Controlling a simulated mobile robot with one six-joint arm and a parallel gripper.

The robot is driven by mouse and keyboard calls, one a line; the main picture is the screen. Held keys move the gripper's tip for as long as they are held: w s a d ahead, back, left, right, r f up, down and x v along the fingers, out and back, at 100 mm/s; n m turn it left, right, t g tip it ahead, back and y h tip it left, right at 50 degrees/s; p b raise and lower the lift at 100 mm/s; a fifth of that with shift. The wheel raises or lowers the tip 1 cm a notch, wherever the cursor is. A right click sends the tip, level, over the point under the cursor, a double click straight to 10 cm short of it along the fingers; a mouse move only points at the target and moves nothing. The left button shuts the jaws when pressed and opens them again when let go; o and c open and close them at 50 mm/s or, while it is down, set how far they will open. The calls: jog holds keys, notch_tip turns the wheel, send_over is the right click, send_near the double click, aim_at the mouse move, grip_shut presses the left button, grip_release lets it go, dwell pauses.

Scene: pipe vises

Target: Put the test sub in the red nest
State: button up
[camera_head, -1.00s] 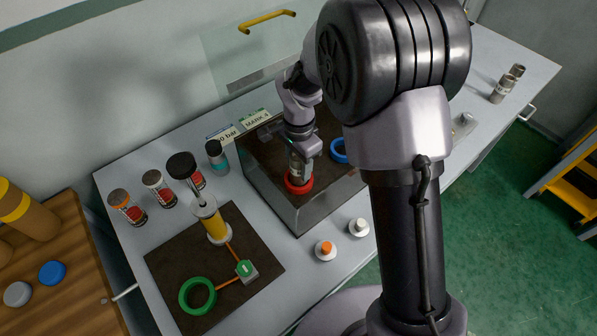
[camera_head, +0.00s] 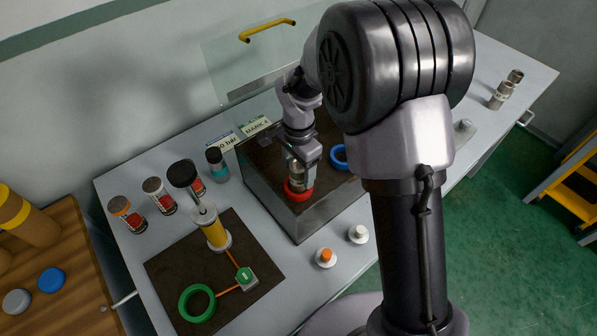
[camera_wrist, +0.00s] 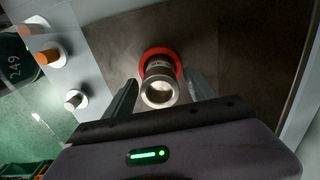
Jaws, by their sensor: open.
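The test sub (camera_wrist: 159,84) is a short metal cylinder with a bright open end. In the wrist view it stands within the red nest (camera_wrist: 176,58), a red ring on the dark floor of a clear-walled box. My gripper (camera_wrist: 160,92) is open, with one finger on each side of the sub and gaps visible beside it. In the head view my gripper (camera_head: 299,160) points down over the red nest (camera_head: 297,194), with the sub (camera_head: 297,176) below it, partly covered by the fingers.
A blue ring (camera_head: 339,155) lies to the right in the same box (camera_head: 318,217). Orange (camera_head: 325,257) and white (camera_head: 358,234) knobs stand in front. A yellow hand pump (camera_head: 214,233) and green ring (camera_head: 196,303) are on a dark mat at left. Labelled bottles (camera_head: 160,196) stand behind them.

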notch_tip(320, 180, up, 10)
jog(key=p, duration=0.3)
notch_tip(320, 180, up, 7)
jog(key=n+t, duration=0.1)
send_over(299, 170)
jog(key=s+d, duration=0.2)
jog(key=s, duration=0.1)
jog(key=s+d+r+n+t, duration=0.1)
jog(key=s+r+n, duration=0.1)
jog(key=s, duration=0.4)
jog(key=s+d+r+n+t+y, duration=0.1)
jog(key=s+r+n+t, duration=0.1)
jog(key=s, duration=0.5)
jog(key=s+d+r+n+t+y, duration=0.1)
jog(key=s+r, duration=0.3)
jog(key=s, duration=0.2)
jog(key=shift+s+d+n+t, duration=0.2)
jog(key=shift+d+n+t, duration=0.15)
jog(key=shift+n+t, duration=0.05)
